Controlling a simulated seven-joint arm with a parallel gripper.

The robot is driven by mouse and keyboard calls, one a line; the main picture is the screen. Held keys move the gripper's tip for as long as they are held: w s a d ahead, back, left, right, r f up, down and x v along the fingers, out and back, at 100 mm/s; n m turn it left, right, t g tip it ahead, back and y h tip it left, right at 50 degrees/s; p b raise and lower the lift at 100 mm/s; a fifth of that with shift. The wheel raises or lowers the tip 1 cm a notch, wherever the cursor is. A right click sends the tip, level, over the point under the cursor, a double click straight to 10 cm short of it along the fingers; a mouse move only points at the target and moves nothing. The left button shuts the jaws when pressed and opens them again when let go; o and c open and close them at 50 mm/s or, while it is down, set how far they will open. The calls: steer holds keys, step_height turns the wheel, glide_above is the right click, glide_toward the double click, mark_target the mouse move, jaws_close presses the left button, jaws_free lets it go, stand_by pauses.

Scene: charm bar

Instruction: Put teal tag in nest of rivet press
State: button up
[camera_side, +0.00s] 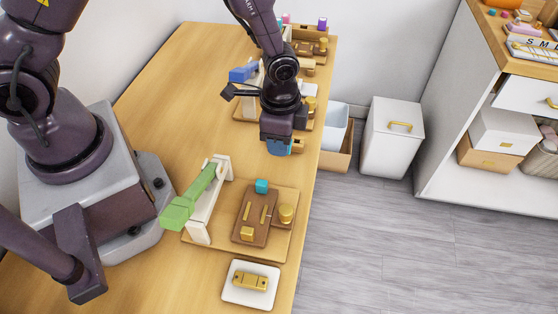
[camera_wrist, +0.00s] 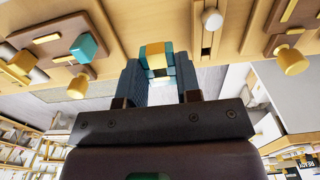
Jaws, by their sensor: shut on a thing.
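My gripper (camera_side: 279,147) is shut and hangs over the bench between the near and middle stations. In the wrist view its fingers (camera_wrist: 160,80) hold a small teal and gold piece that looks like the teal tag (camera_wrist: 156,54); the fingers hide part of it. The near press has a green lever (camera_side: 188,203) on a white frame and a brown block (camera_side: 253,218) with gold strips, on a wooden base. A teal cube (camera_side: 262,186) sits at the block's far edge; it also shows in the wrist view (camera_wrist: 88,47). I cannot tell which press is the rivet press.
A white tray (camera_side: 234,291) with a gold piece (camera_side: 250,281) lies nearest. A gold knob (camera_side: 286,214) stands beside the brown block. A blue-lever press (camera_side: 243,73) and another station are farther back. White bins (camera_side: 392,137) stand on the floor past the bench's right edge.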

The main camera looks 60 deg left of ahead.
steer(key=shift+r, duration=0.25)
